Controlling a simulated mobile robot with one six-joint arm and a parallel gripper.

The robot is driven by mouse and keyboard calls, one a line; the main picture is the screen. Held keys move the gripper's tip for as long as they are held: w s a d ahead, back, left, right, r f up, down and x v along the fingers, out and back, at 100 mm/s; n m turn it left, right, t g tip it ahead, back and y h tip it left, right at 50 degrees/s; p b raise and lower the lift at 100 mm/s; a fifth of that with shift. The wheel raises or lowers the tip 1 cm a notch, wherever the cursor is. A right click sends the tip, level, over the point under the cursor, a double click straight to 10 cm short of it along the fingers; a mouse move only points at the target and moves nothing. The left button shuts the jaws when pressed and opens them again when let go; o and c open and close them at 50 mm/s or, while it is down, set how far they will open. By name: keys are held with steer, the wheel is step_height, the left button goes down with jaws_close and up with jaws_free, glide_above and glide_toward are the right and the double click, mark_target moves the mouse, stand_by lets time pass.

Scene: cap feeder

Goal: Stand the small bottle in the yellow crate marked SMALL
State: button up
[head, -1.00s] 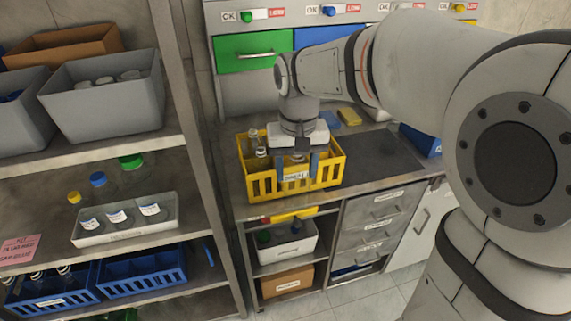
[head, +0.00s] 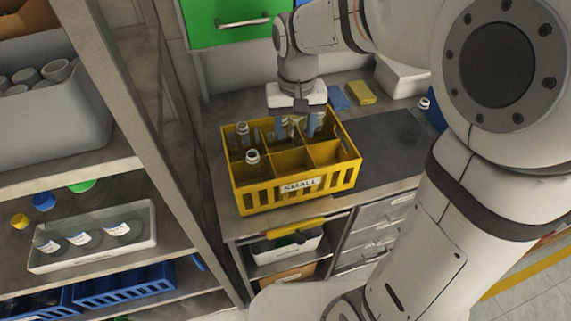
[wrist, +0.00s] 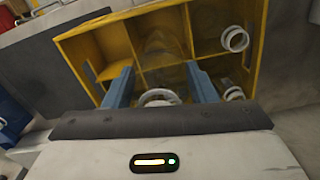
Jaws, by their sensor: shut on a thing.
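The yellow crate (head: 262,195) marked SMALL stands on the worktop in the head view, divided into compartments. Its yellow wall also shows in the wrist view (wrist: 258,45). My gripper (head: 297,124) points down over the back middle of the crate. Its blue fingers are shut on the small clear bottle (wrist: 160,97), one on either side of its neck. The bottle looks upright, with its lower part down among the dividers. I cannot tell whether it touches the crate floor. Two other clear bottles stand in the left compartments, one at the back (head: 242,129) and one in front (head: 253,158).
A shelf rack with a white tray (head: 140,255) of bottles stands close on the left. A dark mat (head: 385,150) lies right of the crate. A yellow block (head: 361,92) and a white box (head: 400,78) are behind. The front middle and front right compartments look empty.

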mark_target(294, 159)
step_height(294, 159, down, 10)
steer(key=shift+f+p, duration=0.1)
steer(key=shift+p, duration=0.25)
steer(key=shift+f, duration=0.2)
steer(key=o, duration=0.7)
steer(key=shift+r, duration=0.1)
steer(key=shift+c, duration=0.2)
